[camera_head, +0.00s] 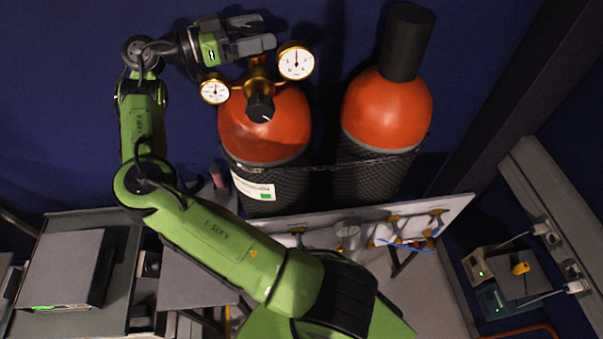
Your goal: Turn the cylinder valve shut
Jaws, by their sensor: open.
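An orange gas cylinder (265,140) with a black mesh sleeve stands left of centre. A brass regulator (258,75) with two round white gauges and a black knob (260,108) sits at its top. My gripper (265,33) is at the top of the picture, just beyond the regulator, with its fingers pointing right. It is open, and I see nothing held in it. The gripper and the regulator hide the cylinder valve, so I cannot tell its position or whether the fingers are around it or touching it.
A second orange cylinder (387,110) with a black cap (408,42) stands to the right. A panel with brass fittings (375,228) lies in front. Grey equipment (65,268) is at lower left, small devices (515,275) at lower right. A dark beam (525,90) slants at right.

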